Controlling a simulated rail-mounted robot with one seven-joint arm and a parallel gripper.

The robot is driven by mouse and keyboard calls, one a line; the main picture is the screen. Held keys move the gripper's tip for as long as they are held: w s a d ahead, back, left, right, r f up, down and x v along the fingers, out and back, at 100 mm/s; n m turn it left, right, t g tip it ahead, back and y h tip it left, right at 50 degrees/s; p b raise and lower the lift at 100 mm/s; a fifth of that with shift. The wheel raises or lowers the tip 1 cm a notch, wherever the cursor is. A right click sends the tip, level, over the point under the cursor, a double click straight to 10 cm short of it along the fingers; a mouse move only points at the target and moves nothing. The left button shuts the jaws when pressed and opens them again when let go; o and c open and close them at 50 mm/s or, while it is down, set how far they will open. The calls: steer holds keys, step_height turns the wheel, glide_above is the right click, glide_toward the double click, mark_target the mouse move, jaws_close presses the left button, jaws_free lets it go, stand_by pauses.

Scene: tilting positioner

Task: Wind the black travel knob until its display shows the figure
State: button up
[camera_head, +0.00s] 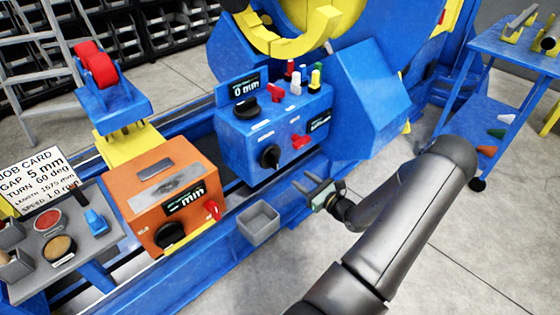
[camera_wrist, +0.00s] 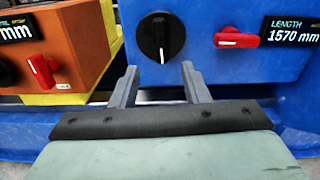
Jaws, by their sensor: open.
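A black knob (camera_head: 270,156) with a white pointer line sits on the front of the blue control box. In the wrist view this knob (camera_wrist: 160,37) is centred just beyond my fingertips, its line near upright. My gripper (camera_head: 318,190) is open and empty, in front of and below that knob; its fingers (camera_wrist: 159,78) do not appear to touch it. Right of it, a display (camera_wrist: 292,32) reads LENGTH 1570 mm. Another black knob (camera_head: 247,107) sits on the box top by a display (camera_head: 245,87) reading 0 mm. I cannot read which knob is marked travel.
An orange box (camera_head: 150,205) at left has a black knob (camera_head: 170,235), a red lever (camera_head: 211,209) and a mm display. A red handle (camera_wrist: 237,40) sits beside the front knob. A grey bin (camera_head: 258,222) stands below. The job card (camera_head: 38,180) lists gap 5 mm.

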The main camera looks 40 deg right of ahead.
mark_target(277, 161)
steer(key=w, duration=0.4)
steer(key=w+b, duration=0.1)
steer(key=w, duration=0.3)
steer(key=w+a, duration=0.1)
steer(key=w, duration=0.3)
steer(key=shift+w+b, duration=0.3)
steer(key=shift+w, duration=0.05)
